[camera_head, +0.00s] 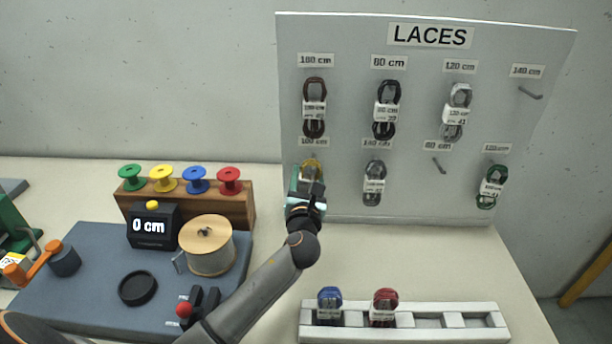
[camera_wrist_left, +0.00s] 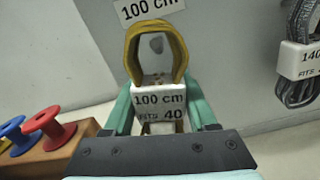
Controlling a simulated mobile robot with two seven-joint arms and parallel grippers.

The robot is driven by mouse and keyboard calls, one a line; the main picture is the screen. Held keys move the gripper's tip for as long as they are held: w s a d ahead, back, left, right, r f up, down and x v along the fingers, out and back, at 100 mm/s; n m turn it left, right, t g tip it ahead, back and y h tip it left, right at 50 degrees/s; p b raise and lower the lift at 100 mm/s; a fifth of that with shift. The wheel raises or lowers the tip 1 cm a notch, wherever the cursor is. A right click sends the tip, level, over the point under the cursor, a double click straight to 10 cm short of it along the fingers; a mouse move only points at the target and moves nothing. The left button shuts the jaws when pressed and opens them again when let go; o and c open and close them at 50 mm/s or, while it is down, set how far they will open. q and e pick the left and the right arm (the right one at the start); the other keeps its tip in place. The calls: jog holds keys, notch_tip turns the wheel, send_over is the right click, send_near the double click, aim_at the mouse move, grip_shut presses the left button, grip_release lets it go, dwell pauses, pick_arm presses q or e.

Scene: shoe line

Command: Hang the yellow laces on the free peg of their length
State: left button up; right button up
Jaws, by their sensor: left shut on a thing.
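The yellow laces (camera_head: 313,165) are a looped bundle in front of the board's lower left position, under a "100 cm" label (camera_head: 314,142). In the left wrist view the yellow loop (camera_wrist_left: 181,55) stands upright, with a white band (camera_wrist_left: 160,101) reading "100 cm FITS 40". The grey tip of a peg (camera_wrist_left: 157,43) shows inside the loop opening; I cannot tell whether the loop rests on it. My left gripper (camera_head: 308,188) is shut on the laces at the band, its teal fingers on both sides (camera_wrist_left: 160,108). My right gripper is not in view.
The LACES board (camera_head: 420,70) holds several other bundles close by, including dark grey laces (camera_head: 375,184) to the right. Bare pegs show at upper right (camera_head: 530,92) and lower middle (camera_head: 438,165). A white rack (camera_head: 345,335) holds blue and red laces. Spools (camera_head: 196,178) stand left.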

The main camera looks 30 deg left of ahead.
pick_arm(q)
jog(key=shift+w+a+r, duration=0.3)
jog(key=shift+a, duration=0.2)
jog(key=o, duration=1.1)
jog(key=shift+o, duration=1.3)
jog(key=shift+s+d, duration=0.1)
jog(key=shift+o, duration=0.2)
jog(key=shift+s+d+f, duration=0.15)
jog(key=shift+d+f, duration=0.05)
jog(key=shift+f, duration=0.05)
jog(key=shift+s+d+f, duration=0.55)
jog(key=shift+s+f, duration=0.05)
jog(key=shift+s, duration=0.05)
jog(key=r+v, duration=0.1)
jog(key=v, duration=1)
jog(key=shift+s, duration=0.15)
